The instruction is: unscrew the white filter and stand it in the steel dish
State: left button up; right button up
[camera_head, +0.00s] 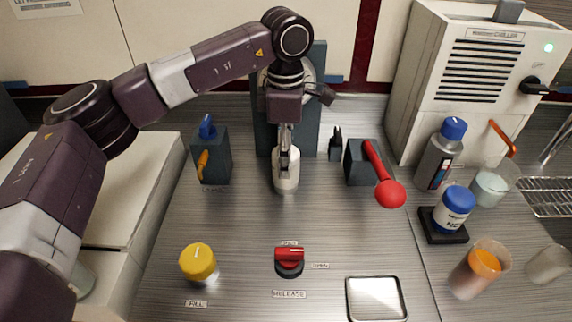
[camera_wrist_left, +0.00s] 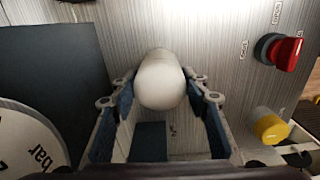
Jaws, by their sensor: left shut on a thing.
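The white filter (camera_head: 286,179) is a rounded white cylinder in the middle of the head view, in front of a dark upright panel (camera_head: 309,125). My left gripper (camera_head: 286,158) comes down over it from above and is shut on it. In the left wrist view the filter (camera_wrist_left: 162,80) sits between the two fingers of the gripper (camera_wrist_left: 160,98). Whether its thread is still engaged cannot be told, as the gripper hides its upper end. The steel dish (camera_head: 376,299) is a shallow square tray at the front right, empty. My right gripper is not in view.
A red-knobbed lever (camera_head: 388,191) stands right of the filter, a blue-and-orange valve block (camera_head: 211,155) left. A yellow knob (camera_head: 198,262) and red release knob (camera_head: 289,261) are in front. Bottles and cups, including an orange-filled cup (camera_head: 480,268), stand right of the dish.

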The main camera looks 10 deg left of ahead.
pick_arm(q)
jog(key=o, duration=1.1)
jog(key=shift+c, duration=0.2)
jog(key=m, duration=0.8)
jog(key=shift+m+p, duration=0.3)
jog(key=shift+m, duration=0.1)
jog(key=m, duration=0.4)
jog(key=shift+m, duration=0.4)
jog(key=m, duration=0.4)
jog(key=shift+m, duration=0.4)
jog(key=shift+c, duration=0.6)
